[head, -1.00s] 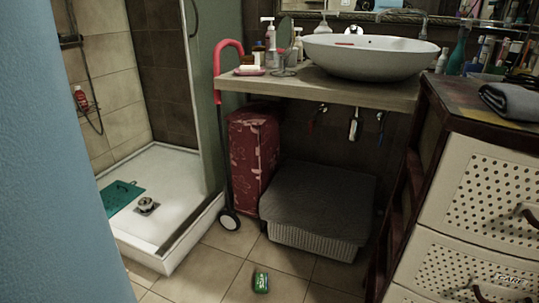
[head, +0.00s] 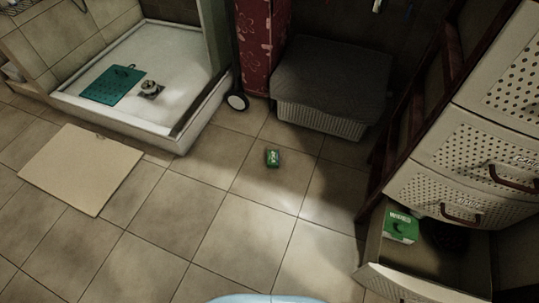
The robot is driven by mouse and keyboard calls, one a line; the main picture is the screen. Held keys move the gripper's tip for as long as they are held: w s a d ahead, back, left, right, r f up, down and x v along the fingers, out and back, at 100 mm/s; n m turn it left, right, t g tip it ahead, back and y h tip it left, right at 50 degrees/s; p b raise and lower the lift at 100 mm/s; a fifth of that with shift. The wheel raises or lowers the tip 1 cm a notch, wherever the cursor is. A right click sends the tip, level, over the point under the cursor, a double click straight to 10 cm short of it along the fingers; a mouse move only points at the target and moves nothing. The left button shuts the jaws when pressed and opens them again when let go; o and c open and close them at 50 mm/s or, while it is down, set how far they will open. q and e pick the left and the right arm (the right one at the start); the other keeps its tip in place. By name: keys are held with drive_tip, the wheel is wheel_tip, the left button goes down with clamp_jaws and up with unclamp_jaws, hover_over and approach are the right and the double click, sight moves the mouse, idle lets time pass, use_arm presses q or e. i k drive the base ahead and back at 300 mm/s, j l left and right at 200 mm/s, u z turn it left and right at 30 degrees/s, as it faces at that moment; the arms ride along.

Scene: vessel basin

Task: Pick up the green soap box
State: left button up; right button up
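A small green box with pale lettering (head: 272,158), which looks like the soap box, lies on the tiled floor near the middle of the head view. It is in front of the lidded basket and apart from it. Its lettering is too small to read. A second, larger green and white box (head: 401,226) sits in the open bottom drawer at the right; its label seems to read "WIPES". Neither of my grippers shows in this view.
The open drawer (head: 397,283) juts out from the drawer unit (head: 462,150) at the right. A white shower tray (head: 190,128) with a teal mat (head: 110,84) stands at the upper left. A beige mat (head: 82,169) lies on the left floor. The grey-lidded basket (head: 322,121) stands behind.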

sight(273, 155)
drive_tip(key=i+j+z, duration=0.15)
drive_tip(key=i+j, duration=0.15)
drive_tip(key=i+j+z, duration=0.15)
drive_tip(key=i+j, duration=0.15)
drive_tip(key=i+j+z, duration=0.1)
drive_tip(key=i+j, duration=0.15)
drive_tip(key=j, duration=0.15)
drive_tip(key=i+j+z, duration=0.15)
drive_tip(key=j, duration=0.25)
drive_tip(key=i+j+z, duration=0.15)
drive_tip(key=i+j, duration=0.2)
